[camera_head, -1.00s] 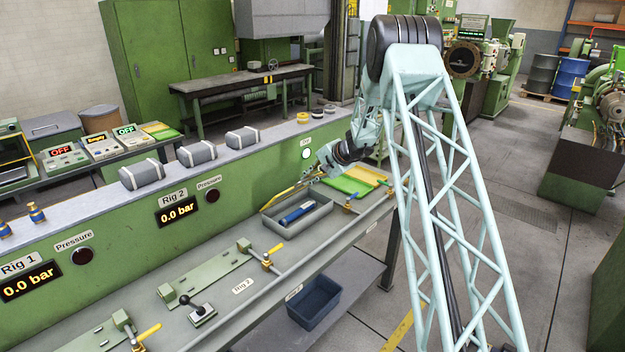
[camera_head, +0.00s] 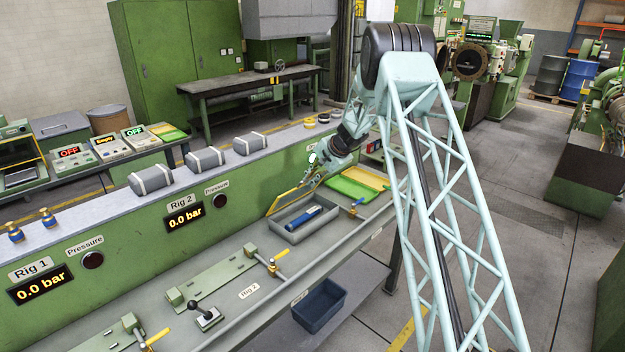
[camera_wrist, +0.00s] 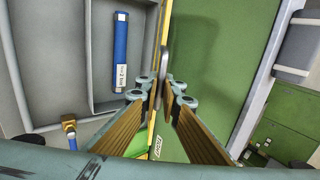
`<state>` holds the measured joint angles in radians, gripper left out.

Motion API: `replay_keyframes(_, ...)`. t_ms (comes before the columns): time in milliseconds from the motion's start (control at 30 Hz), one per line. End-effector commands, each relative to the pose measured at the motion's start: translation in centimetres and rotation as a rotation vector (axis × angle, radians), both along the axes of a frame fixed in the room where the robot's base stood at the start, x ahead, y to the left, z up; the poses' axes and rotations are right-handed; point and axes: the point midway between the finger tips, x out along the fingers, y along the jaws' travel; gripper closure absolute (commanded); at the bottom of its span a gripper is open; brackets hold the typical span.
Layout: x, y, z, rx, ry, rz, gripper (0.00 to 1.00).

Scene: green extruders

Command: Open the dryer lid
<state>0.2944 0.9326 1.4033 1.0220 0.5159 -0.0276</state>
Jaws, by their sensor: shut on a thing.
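The dryer is a grey open-topped box (camera_head: 287,232) on the bench, with a blue cylinder (camera_head: 303,216) inside. It also shows in the wrist view (camera_wrist: 52,75). The yellow-edged lid (camera_head: 278,205) stands steeply raised along the box's back side, by the green panel. In the wrist view the lid is nearly edge-on, as a thin yellow strip (camera_wrist: 154,128). My gripper (camera_head: 317,178) is at the lid's upper right part. In the wrist view my gripper (camera_wrist: 164,82) is shut on the lid's grey handle (camera_wrist: 162,60). The fingers partly hide the handle.
Green and yellow pads (camera_head: 352,188) lie right of the box. The green rig panel (camera_head: 240,200) rises close behind the lid. A blue bin (camera_head: 320,305) sits on the lower shelf.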

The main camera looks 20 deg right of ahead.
Motion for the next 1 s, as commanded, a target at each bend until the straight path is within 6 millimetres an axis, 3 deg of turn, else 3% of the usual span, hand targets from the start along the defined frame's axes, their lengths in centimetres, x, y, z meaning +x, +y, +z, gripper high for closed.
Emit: replay_keyframes(1000,4.3,3.4,2.5,0.0,-0.003,0.013,1.0)
